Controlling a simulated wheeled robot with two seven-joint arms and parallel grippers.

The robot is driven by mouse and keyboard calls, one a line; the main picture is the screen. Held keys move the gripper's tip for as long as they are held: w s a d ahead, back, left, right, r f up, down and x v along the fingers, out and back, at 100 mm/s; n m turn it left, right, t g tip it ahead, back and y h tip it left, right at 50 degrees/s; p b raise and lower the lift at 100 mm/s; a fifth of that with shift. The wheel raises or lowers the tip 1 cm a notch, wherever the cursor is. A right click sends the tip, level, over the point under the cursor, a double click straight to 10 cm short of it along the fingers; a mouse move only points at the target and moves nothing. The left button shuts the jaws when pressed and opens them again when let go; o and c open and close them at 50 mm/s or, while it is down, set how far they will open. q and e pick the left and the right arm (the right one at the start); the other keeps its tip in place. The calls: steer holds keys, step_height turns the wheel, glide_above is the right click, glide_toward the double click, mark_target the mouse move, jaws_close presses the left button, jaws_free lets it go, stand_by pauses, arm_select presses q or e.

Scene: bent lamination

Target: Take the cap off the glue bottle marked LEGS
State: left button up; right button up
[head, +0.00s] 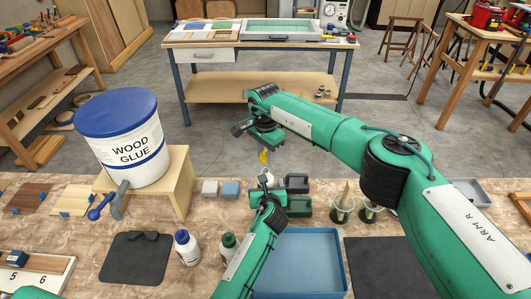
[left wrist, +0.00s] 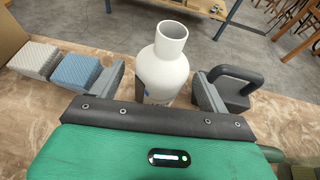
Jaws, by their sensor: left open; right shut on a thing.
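A white bottle (left wrist: 168,70) stands upright in the left wrist view with its round neck open and no cap on it. A dark patch shows on its side; no lettering is legible. My left gripper (left wrist: 158,92) has its fingers on either side of the bottle and is open. In the head view the left gripper (head: 266,186) and the bottle are small and partly hidden by the arm. My right gripper (head: 263,150) is shut on a small yellow cap (head: 263,157), held above and apart from the bottle.
Two more bottles, blue-capped (head: 188,248) and green-capped (head: 228,246), stand at the front. A wood glue tub (head: 125,140) sits on a wooden stand (head: 180,180). Grey and blue blocks (head: 230,189), a dark handled block (head: 297,183) and a blue tray (head: 343,262) are nearby.

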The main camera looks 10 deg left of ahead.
arm_select(q)
steer(key=v, duration=1)
steer(key=shift+s+r+b, duration=0.15)
steer(key=shift+s+b, duration=0.1)
steer(key=shift+b, duration=0.05)
